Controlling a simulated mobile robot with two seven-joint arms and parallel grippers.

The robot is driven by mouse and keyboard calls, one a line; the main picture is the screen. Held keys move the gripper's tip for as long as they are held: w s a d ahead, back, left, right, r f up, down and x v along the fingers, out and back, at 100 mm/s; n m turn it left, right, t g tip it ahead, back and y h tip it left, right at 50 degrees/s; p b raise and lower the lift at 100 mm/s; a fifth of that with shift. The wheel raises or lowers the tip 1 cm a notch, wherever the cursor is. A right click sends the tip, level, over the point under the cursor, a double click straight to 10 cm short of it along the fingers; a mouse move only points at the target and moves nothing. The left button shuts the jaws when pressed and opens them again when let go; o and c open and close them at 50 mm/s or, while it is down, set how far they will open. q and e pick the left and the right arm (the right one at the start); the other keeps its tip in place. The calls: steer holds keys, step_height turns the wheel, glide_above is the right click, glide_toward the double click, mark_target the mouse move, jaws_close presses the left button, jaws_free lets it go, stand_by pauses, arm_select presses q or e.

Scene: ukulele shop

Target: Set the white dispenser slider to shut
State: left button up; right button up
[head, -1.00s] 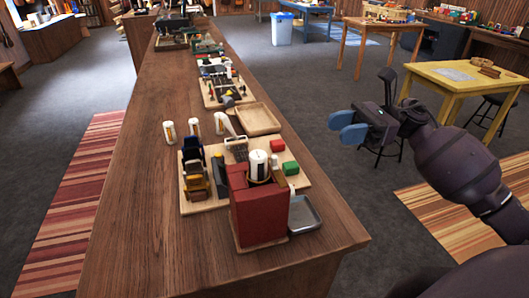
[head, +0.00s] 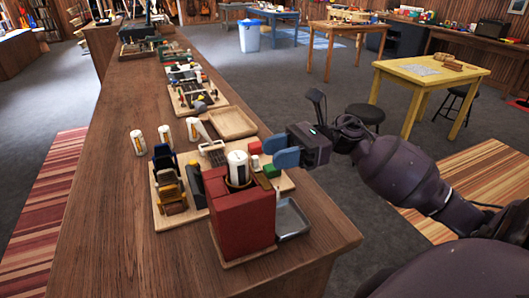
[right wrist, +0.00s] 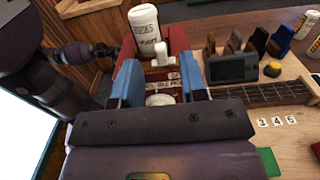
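The dispenser is a red block (head: 240,218) on a thin wooden base near the counter's front end, with a white cylinder (head: 238,168) upright on top. In the right wrist view the labelled white bottle (right wrist: 145,30) stands behind a small white post (right wrist: 161,53), a lettered strip (right wrist: 160,84) and a white round part (right wrist: 160,99). I cannot tell which part is the slider or read its setting. My right gripper (head: 274,154) is open; its blue fingers flank the strip, with nothing visibly held. A dark arm, apparently my left (right wrist: 85,52), shows partly; its fingers are unclear.
A metal tray (head: 291,219) sits right of the red block. A wooden board (head: 170,222) behind holds small stands and coloured blocks. White canisters (head: 138,142) and an empty wooden tray (head: 234,123) stand farther back. The counter's left side is clear.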

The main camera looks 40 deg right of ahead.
mark_target(258, 157)
steer(key=shift+x, duration=1.55)
jaws_close()
